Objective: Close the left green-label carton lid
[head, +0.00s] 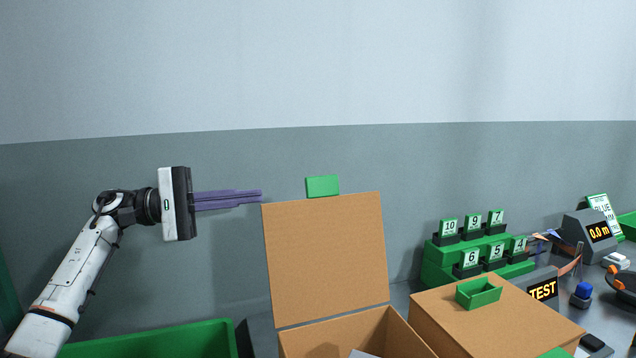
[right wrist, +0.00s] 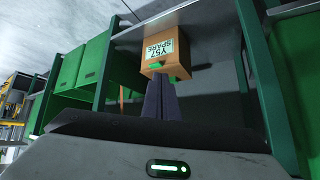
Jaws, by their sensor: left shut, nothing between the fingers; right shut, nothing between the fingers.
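The left carton (head: 349,334) is open at the bottom centre of the head view. Its brown lid (head: 326,260) stands nearly upright, with a green tab (head: 322,186) at its top edge. My left gripper (head: 260,196) is shut and empty, its purple fingers pointing right. Its tips are at the lid's upper left corner in the picture; I cannot tell whether they touch it. My right gripper (right wrist: 160,80) shows only in the right wrist view, shut and empty, with its fingers pointing toward a small carton marked Y57 SPARE (right wrist: 167,55).
A second carton (head: 470,315), closed, with a green open-topped piece (head: 479,292) on top, stands right of the open one. A green bin (head: 150,342) is at lower left. Green steps with number cards (head: 470,258) and a TEST display (head: 543,289) stand farther right.

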